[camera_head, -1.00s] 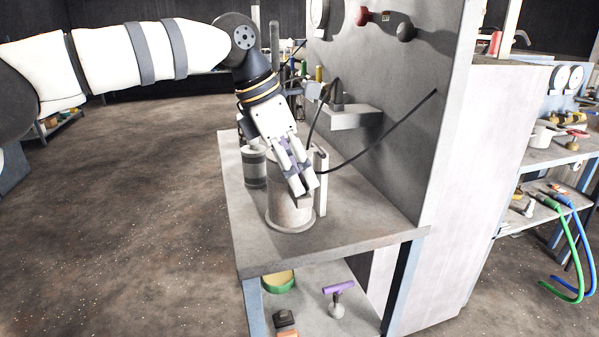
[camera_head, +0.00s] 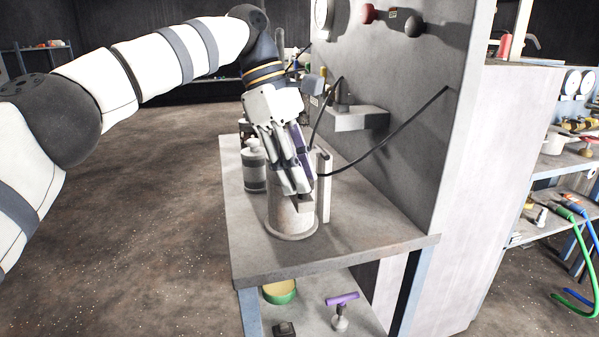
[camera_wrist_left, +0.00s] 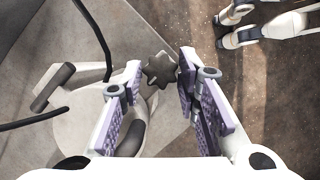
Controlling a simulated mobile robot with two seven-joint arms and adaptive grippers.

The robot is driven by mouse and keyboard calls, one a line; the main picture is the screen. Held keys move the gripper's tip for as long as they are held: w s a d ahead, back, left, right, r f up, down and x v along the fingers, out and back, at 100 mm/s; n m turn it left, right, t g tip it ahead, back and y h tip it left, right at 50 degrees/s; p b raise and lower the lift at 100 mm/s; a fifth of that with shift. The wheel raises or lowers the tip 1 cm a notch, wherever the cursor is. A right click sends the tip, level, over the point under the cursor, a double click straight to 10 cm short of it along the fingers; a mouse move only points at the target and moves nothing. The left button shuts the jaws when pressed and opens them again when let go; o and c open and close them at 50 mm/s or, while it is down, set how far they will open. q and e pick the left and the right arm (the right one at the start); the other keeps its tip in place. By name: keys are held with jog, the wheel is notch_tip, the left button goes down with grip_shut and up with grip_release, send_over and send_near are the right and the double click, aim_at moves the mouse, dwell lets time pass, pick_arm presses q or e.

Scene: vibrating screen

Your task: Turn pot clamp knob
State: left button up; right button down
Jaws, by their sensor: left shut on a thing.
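A grey cylindrical pot (camera_head: 290,215) stands upright on the metal bench, with an upright pale clamp bar (camera_head: 323,190) beside it. My left gripper (camera_head: 298,188) comes down over the pot's top from above. The dark star-shaped knob (camera_wrist_left: 160,70) sits between the fingertips of my left gripper (camera_wrist_left: 162,72) in the left wrist view, and the gripper is shut on it. In the head view the fingers hide the knob. White and dark parts at the top right of the left wrist view look like my right gripper (camera_wrist_left: 232,28); its jaws are unclear.
A grey canister (camera_head: 254,170) stands behind the pot at left. A black cable (camera_head: 390,140) and a wall bracket (camera_head: 360,118) are to the right, by the upright panel (camera_head: 440,150). The bench's front corner (camera_head: 330,255) is clear.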

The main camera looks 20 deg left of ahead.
dwell(0.4)
pick_arm(q)
jog(key=o, duration=1.1)
jog(key=shift+o, duration=0.2)
